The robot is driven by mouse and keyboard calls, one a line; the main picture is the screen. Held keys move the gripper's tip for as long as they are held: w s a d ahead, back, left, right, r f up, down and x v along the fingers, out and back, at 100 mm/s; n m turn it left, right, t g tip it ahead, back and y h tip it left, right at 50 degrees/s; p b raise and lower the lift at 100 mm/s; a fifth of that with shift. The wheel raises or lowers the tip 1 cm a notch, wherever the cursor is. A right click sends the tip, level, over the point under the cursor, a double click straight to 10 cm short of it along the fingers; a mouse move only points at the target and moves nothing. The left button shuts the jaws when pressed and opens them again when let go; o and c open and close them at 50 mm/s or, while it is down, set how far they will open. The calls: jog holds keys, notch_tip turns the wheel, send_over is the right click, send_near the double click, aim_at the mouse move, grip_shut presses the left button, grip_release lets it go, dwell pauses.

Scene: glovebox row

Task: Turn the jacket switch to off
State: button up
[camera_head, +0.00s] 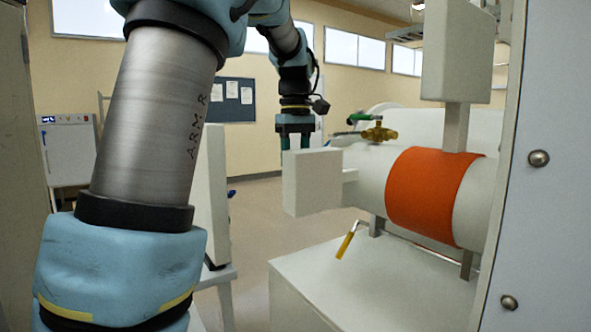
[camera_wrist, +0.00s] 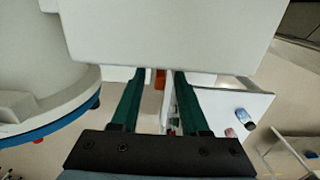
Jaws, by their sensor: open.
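The white cylinder (camera_head: 475,207) has a wide orange jacket band (camera_head: 432,192) around it. A white box (camera_head: 312,182) is fixed to its left end on a short bracket. My gripper (camera_head: 295,142) points down at the box's top far edge in the head view. In the wrist view its green fingers (camera_wrist: 160,75) are apart, with tips partly hidden by a pale box (camera_wrist: 165,35). A small orange piece (camera_wrist: 159,79) shows between the fingertips; I cannot tell whether it is the jacket switch. No switch lever or its setting can be made out in the head view.
A brass valve with a green handle (camera_head: 375,132) sits on top of the cylinder. A yellow-handled lever (camera_head: 347,241) hangs below it, over a white cabinet top (camera_head: 385,285). Another white box (camera_head: 450,55) stands on a post above. Open floor (camera_head: 250,215) lies left of the cabinet.

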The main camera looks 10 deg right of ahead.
jog(key=shift+f, duration=0.1)
grip_shut()
dwell(0.3)
